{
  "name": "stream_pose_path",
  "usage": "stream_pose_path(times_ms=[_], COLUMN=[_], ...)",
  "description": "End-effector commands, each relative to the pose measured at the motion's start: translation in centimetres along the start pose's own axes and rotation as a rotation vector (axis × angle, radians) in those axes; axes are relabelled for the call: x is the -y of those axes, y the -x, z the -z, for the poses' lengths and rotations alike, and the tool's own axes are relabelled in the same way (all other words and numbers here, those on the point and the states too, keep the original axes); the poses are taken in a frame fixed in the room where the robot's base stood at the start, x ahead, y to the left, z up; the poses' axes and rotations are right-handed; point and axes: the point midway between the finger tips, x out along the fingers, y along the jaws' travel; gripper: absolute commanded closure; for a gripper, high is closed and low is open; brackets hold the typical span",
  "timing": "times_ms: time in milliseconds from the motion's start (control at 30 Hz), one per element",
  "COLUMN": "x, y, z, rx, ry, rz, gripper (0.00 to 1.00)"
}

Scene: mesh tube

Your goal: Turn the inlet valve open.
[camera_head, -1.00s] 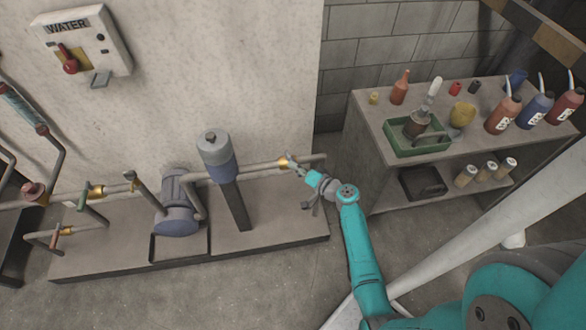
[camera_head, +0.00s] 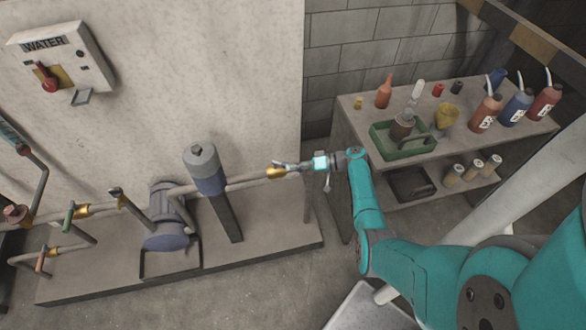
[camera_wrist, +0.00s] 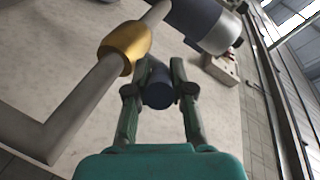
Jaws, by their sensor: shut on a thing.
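The inlet valve shows as a brass body (camera_head: 277,173) on the horizontal pipe, right of the grey-blue upright cylinder (camera_head: 206,170). In the wrist view the brass body (camera_wrist: 125,45) is at upper left. A dark blue rounded piece (camera_wrist: 158,95), which looks like the valve's handle seen end-on, lies between my fingers. My gripper (camera_head: 290,167) is just right of the brass body, and in the wrist view both fingers (camera_wrist: 160,90) close around the dark blue piece. How far the handle is turned cannot be told. The pipe's right end is hidden behind my gripper.
Other valves with a green handle (camera_head: 68,218) and a red handle (camera_head: 41,262) are at left. A blue-grey pump (camera_head: 168,215) stands between. The WATER switch box (camera_head: 62,65) is on the wall. A bench (camera_head: 350,125) with a green tray (camera_head: 384,150) and bottles stands right.

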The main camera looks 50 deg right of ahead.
Motion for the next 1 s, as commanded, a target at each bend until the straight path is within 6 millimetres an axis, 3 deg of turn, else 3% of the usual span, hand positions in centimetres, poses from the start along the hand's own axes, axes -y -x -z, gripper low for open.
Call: stream_pose_path(times_ms=[567, 600, 700, 1000], x=[-0.06, -0.06, -0.06, -0.03], y=[-0.08, -0.08, -0.07, -0.03], z=[0.03, 0.03, 0.03, 0.06], rx=[0.03, 0.03, 0.03, 0.029], ry=[0.007, 0.007, 0.007, 0.007], rz=[0.018, 0.018, 0.018, 0.018], gripper=[1.0, 0.76, 0.53, 0.53])
